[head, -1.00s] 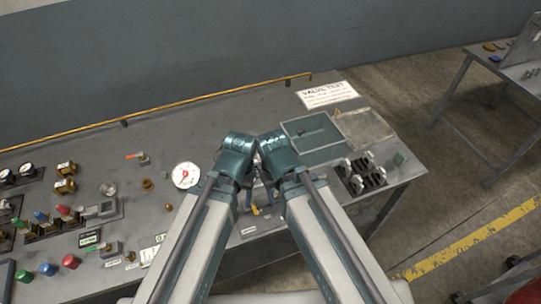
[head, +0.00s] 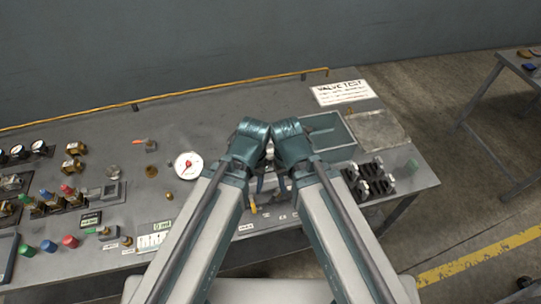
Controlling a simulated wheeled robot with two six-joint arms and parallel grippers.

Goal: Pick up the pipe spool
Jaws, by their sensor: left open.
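No part is plainly marked as the pipe spool. Several dark and silver flanged pieces in a black rack (head: 369,182) at the bench's right are the closest in look, but too small to be sure. My two arms reach up the middle and bend down at the wrists. My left gripper (head: 258,184) shows only in part between the arms, open, low over the bench front beside a small yellow-tipped part. It holds nothing that I can see. My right gripper (head: 282,184) is mostly hidden behind its own arm.
The grey bench (head: 225,127) carries a white dial gauge (head: 188,166), a teal tray (head: 328,133), a flat grey plate (head: 377,131) and a VALVE TEST sign (head: 343,92). Valves and coloured knobs crowd the left. A yellow rail (head: 205,94) runs along the back. The back middle is clear.

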